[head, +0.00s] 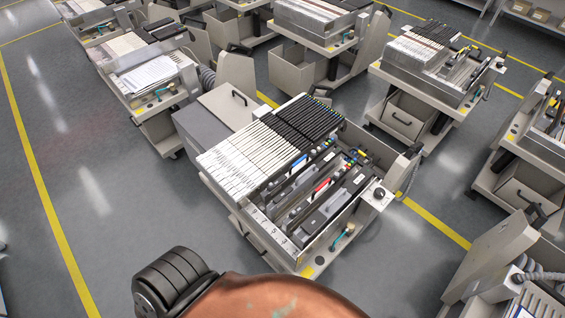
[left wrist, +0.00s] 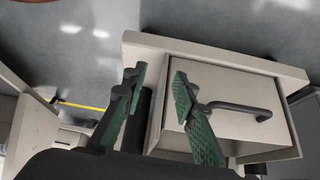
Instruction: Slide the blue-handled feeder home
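A feeder trolley (head: 300,262) stands in the middle of the head view. Its left and back part holds a packed row of feeders with white fronts and black rear ends. A small blue handle (head: 299,161) shows at the edge of this row, beside the wider slots; how far its feeder sticks out is too small to tell. My left gripper (left wrist: 158,78) shows in the left wrist view, its two green-padded fingers apart with nothing between them. Behind the fingers is a pale drawer (left wrist: 225,75) with a dark bar handle (left wrist: 240,108). My right gripper is in no view.
A red-handled feeder (head: 322,186) lies among dark feeders in the trolley's right part. A grey box (head: 205,122) adjoins the trolley's back left. Other trolleys (head: 440,60) stand behind and at the right. Open grey floor (head: 90,170) lies to the left.

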